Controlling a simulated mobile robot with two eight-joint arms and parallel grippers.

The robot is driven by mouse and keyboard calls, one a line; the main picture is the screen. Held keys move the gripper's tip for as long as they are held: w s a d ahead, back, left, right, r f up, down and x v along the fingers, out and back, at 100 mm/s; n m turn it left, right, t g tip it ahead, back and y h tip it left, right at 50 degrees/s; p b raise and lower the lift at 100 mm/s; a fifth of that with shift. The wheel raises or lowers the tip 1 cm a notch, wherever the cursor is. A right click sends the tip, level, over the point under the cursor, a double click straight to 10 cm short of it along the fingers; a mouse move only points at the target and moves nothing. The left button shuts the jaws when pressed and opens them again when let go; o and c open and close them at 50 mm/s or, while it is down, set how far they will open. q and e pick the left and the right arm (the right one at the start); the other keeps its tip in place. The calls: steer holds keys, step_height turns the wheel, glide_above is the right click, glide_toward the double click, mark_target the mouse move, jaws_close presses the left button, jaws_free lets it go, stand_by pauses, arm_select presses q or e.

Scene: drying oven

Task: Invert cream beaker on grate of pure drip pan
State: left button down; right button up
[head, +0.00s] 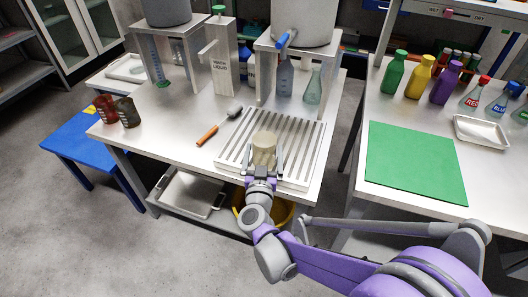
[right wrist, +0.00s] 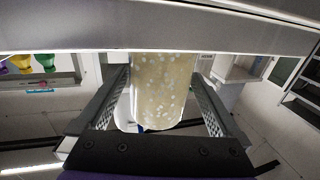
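The cream beaker (head: 264,143) stands on the grate of the drip pan (head: 301,145), near the pan's middle. A smooth, closed-looking end faces up, so it appears to be upside down; its lower rim is hidden. In the right wrist view the speckled cream beaker (right wrist: 163,92) fills the space between the fingers. My right gripper (head: 265,160) reaches around the beaker from the front, one finger on each side. Narrow gaps show beside the beaker, so the fingers look open. My left gripper is not in view.
A brush with an orange handle (head: 208,134) lies left of the pan. Stands with tanks (head: 292,45) rise behind it. A green mat (head: 416,162) lies on the right table, with bottles (head: 419,78) behind.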

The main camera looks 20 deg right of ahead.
steer(key=p+v, duration=0.1)
steer(key=v, duration=1)
steer(key=shift+w, duration=0.1)
stand_by(0.5)
